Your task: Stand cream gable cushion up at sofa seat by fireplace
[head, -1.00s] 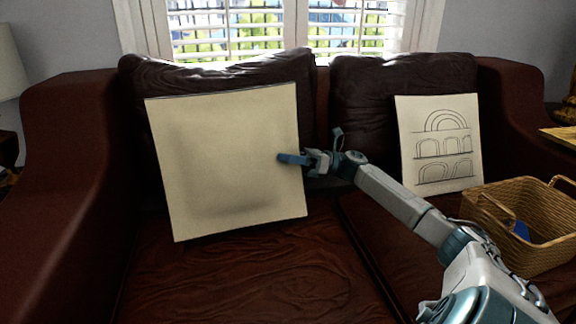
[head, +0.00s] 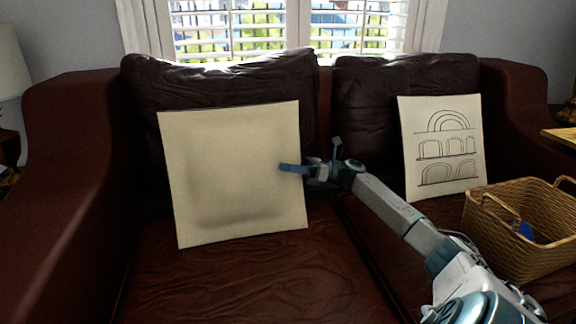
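A plain cream cushion (head: 238,185) is upright and slightly tilted in front of the dark back cushion at the left sofa seat (head: 240,285). No gable design shows on its visible face. My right gripper (head: 291,169) is at its right edge, with one blue finger over the front face. The other finger is hidden, and the gripper appears shut on that edge. I cannot tell whether the lower edge touches the seat. My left gripper is not in view, nor is a fireplace.
A second cream cushion (head: 442,150) with drawn arches leans at the right seat. A wicker basket (head: 510,255) with something blue inside is at the right front. A lamp shade (head: 10,65) is at the far left. The left seat's front is clear.

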